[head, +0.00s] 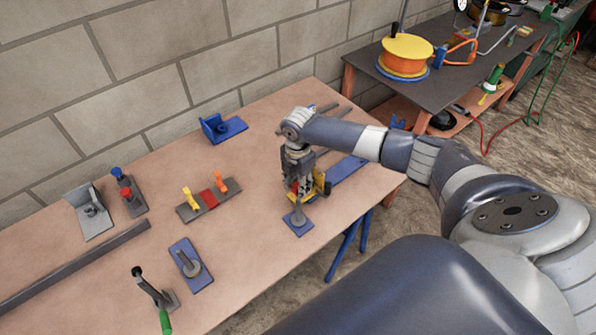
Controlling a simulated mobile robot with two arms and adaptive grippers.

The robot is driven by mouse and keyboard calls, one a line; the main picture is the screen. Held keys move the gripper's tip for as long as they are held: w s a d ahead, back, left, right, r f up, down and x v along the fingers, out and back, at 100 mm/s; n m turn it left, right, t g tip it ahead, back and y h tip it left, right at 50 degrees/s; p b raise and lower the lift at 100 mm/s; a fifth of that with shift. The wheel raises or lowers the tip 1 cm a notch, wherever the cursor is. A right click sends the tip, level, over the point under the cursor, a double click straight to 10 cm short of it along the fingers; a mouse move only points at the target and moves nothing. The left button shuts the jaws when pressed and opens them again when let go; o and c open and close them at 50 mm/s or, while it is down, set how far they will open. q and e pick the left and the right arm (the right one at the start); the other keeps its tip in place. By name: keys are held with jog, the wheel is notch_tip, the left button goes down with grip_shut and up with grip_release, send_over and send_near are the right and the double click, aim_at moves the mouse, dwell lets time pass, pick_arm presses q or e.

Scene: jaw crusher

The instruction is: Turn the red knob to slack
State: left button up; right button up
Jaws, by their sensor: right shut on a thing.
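My right gripper (299,187) points down at the right part of the wooden table, over a small fixture with a blue base plate (298,224) and a grey post. The gripper is shut on a part at the top of this fixture. A bit of red shows between the fingers, but the fingers hide most of it, so I cannot tell its shape. Yellow parts (320,184) show just right of the fingers. Another red knob (126,191) stands beside a blue knob (116,172) on a grey plate at the left, far from the gripper. My left gripper is out of view.
A grey plate with yellow, red and orange parts (189,213) lies left of the gripper. A blue bracket (222,128) stands near the wall. A blue plate with a grey peg (191,266) and a green-handled clamp (165,320) are at the front. A long grey bar (75,267) lies left.

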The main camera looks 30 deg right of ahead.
aim_at(297, 186)
dwell(0.5)
jog(key=o, duration=1.1)
notch_tip(297, 186, up, 12)
jog(key=shift+a+r, duration=0.1)
